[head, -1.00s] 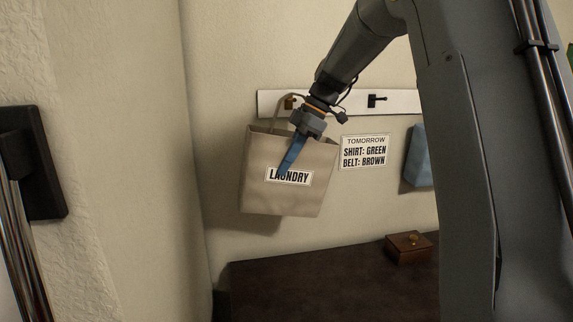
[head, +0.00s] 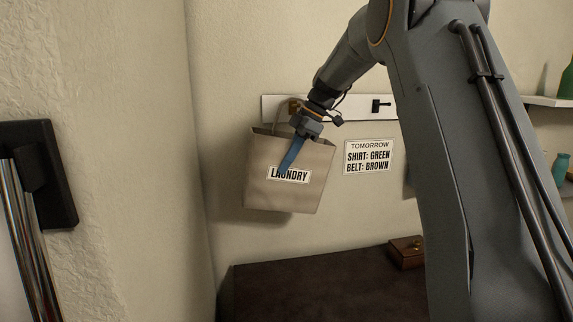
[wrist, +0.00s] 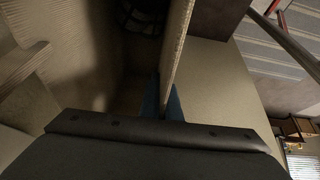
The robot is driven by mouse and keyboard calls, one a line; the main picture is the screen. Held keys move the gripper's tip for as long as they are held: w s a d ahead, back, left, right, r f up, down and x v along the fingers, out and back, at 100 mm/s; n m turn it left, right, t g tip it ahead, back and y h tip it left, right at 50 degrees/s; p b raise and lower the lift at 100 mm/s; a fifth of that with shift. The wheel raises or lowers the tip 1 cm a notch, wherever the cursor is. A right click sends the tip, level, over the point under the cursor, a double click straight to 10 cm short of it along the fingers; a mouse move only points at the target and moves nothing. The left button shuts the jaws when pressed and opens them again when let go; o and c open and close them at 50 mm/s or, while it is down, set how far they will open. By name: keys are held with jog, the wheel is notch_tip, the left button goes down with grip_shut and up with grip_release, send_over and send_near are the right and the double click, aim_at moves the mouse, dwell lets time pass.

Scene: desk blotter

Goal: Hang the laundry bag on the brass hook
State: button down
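The laundry bag (head: 260,195) is tan, with a white LAUNDRY label, and is upright with a slight tilt before the wall. Its handle rises beside the brass hook (head: 292,105), on the left part of a white rail; I cannot tell whether the handle is over the hook. My gripper (head: 286,168) reaches down over the bag's front, one blue finger outside. The wrist view shows the blue fingers (wrist: 163,105) on both sides of the bag's thin panel (wrist: 177,45), shut on it. My wrist hides part of the bag's top and the hook area.
A black hook (head: 380,105) is farther right on the white rail (head: 350,106). A sign (head: 369,158) hangs below it. A dark surface (head: 310,290) below bears a small wooden box (head: 407,252). Shelves with a green bottle (head: 566,78) are at right.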

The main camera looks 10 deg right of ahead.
jog(key=shift+w+f+b, duration=0.2)
jog(key=shift+w+f, duration=0.05)
jog(key=shift+w, duration=0.4)
jog(key=shift+w+f+b, duration=0.15)
jog(key=shift+w+f, duration=0.05)
jog(key=shift+w, duration=0.4)
jog(key=c, duration=1.9)
grip_release()
